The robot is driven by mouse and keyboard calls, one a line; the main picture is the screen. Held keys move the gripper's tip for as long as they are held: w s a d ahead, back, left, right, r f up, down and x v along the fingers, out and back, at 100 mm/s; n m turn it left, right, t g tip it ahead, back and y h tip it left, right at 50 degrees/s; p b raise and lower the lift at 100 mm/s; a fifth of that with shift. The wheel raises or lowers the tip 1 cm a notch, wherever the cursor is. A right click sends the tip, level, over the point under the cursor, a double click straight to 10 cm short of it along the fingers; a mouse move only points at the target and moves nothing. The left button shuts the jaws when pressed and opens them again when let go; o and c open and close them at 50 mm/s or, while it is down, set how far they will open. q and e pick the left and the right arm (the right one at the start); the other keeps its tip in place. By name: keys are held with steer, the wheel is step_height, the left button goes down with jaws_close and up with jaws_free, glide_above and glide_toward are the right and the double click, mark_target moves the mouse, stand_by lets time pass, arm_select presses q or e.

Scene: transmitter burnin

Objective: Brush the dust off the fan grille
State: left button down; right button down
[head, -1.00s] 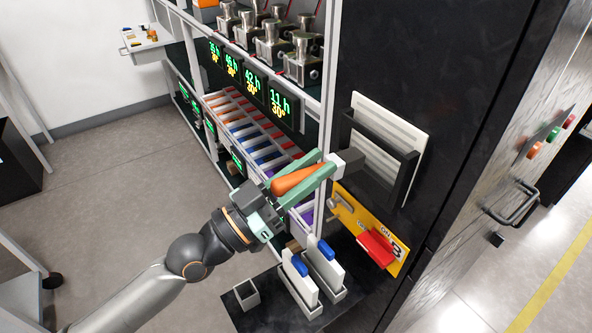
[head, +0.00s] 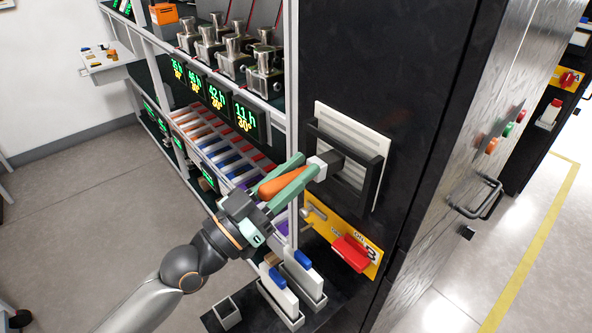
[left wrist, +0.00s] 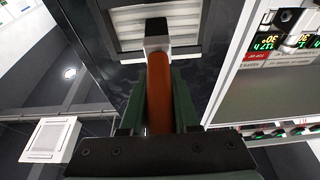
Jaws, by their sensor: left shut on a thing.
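My left gripper (head: 305,168) is shut on the brush (head: 282,183), which has an orange handle, a pale ferrule and a dark head. The brush points at the fan grille (head: 347,124), a white slatted panel with a black frame on the dark cabinet. The brush head overlaps the frame's left part in the head view; I cannot tell whether it touches the slats. In the left wrist view the brush (left wrist: 159,90) runs up between the fingers, its head before the slats of the grille (left wrist: 165,15). Dust cannot be made out. My right gripper is not in view.
A yellow panel (head: 317,229) with a red handle (head: 351,253) is below the grille. A rack (head: 280,105) with displays and metal devices is left of the cabinet. Floor at left is open.

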mark_target(317, 181)
arm_select(q)
steer(key=shift+w+d, duration=0.4)
steer(key=shift+d, duration=0.05)
stand_by(0.5)
steer(key=shift+s, duration=0.1)
steer(key=shift+s+d+p, duration=0.25)
steer(key=shift+s+p, duration=0.2)
steer(key=shift+p, duration=0.05)
steer(key=shift+s+d+p, duration=0.85)
steer(key=shift+s+p, duration=0.05)
steer(key=shift+s, duration=0.05)
steer(key=shift+w+a, duration=0.1)
steer(key=shift+w, duration=0.05)
